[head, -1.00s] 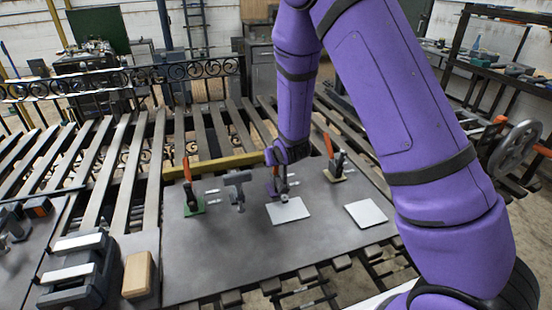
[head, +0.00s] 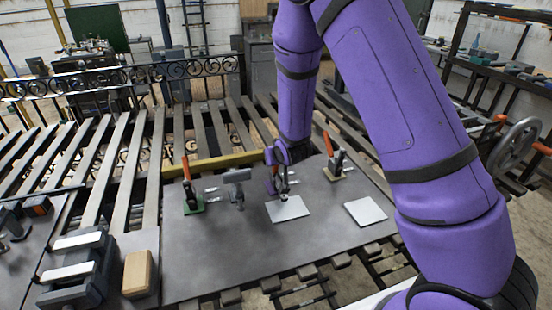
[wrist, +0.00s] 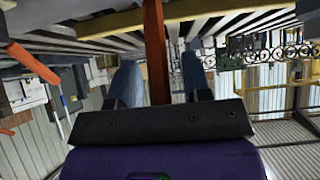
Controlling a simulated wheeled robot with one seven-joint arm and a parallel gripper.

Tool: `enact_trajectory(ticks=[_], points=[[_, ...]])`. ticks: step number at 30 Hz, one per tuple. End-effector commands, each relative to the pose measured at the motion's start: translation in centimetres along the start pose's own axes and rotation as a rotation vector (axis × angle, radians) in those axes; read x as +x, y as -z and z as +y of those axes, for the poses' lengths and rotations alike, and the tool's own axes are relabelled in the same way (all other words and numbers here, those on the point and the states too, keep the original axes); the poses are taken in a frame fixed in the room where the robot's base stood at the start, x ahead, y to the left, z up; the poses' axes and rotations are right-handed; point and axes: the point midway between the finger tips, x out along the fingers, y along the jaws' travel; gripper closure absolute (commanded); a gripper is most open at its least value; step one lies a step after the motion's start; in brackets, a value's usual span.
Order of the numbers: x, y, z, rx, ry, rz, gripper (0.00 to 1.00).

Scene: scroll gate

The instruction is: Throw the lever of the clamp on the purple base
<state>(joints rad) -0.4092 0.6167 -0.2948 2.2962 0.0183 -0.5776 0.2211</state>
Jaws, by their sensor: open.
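The orange lever (wrist: 155,40) stands between the two blue-grey fingers of my gripper (wrist: 160,65) in the wrist view. The fingers are spread apart, with a gap on both sides of the lever. I cannot tell whether either finger touches it. In the head view the clamp (head: 284,187) is the middle one, behind a pale plate (head: 288,209). Purple shows at its left side, but my wrist is also purple, so its base is hard to make out. My wrist hides most of its lever there.
A clamp on a green base (head: 193,207) stands left, and one on a beige base (head: 334,174) right, both with orange levers raised. A grey T-shaped piece (head: 238,177) is between the green-based and middle clamps. A second pale plate (head: 366,213) lies right.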

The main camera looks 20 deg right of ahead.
Motion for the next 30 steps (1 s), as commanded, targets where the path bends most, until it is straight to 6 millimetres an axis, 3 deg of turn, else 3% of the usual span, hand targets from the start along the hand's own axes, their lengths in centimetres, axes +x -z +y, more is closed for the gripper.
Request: enact_trajectory(ticks=[16,21,30], points=[[-8.4,0.0,-0.1,0.001,0.001,0.001,0.55],[-9.7,-0.1,0.0,0.0,0.001,0.0,0.55],[-10.1,-0.1,0.0,0.0,0.0,-0.002,0.55]])
